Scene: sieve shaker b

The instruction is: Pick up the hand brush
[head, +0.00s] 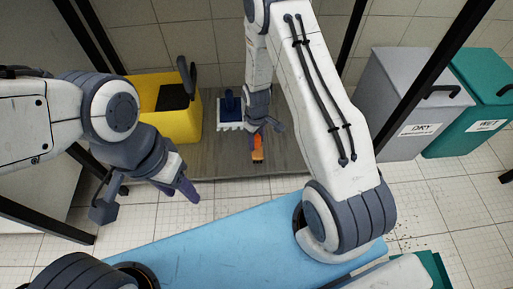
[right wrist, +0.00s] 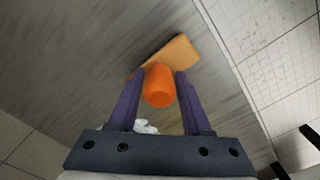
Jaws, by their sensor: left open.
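An orange tool with a rounded handle (right wrist: 160,86) and a flat tan-orange block (right wrist: 180,54) is on a grey-brown board; it also shows as a small orange shape in the head view (head: 258,150). My right gripper (right wrist: 160,78) reaches down over it, its fingers on either side of the handle with narrow gaps visible. A blue brush-like piece with white bristles (head: 230,107) stands just left of my right gripper in the head view. I cannot tell for certain which of the two is the hand brush. My left gripper (head: 182,188) is open and empty, left of the board's front.
A grey DRY bin (head: 400,95) and a teal WET bin (head: 480,100) stand at right. A blue surface (head: 220,245) lies in front. Dark frame posts rise at both sides.

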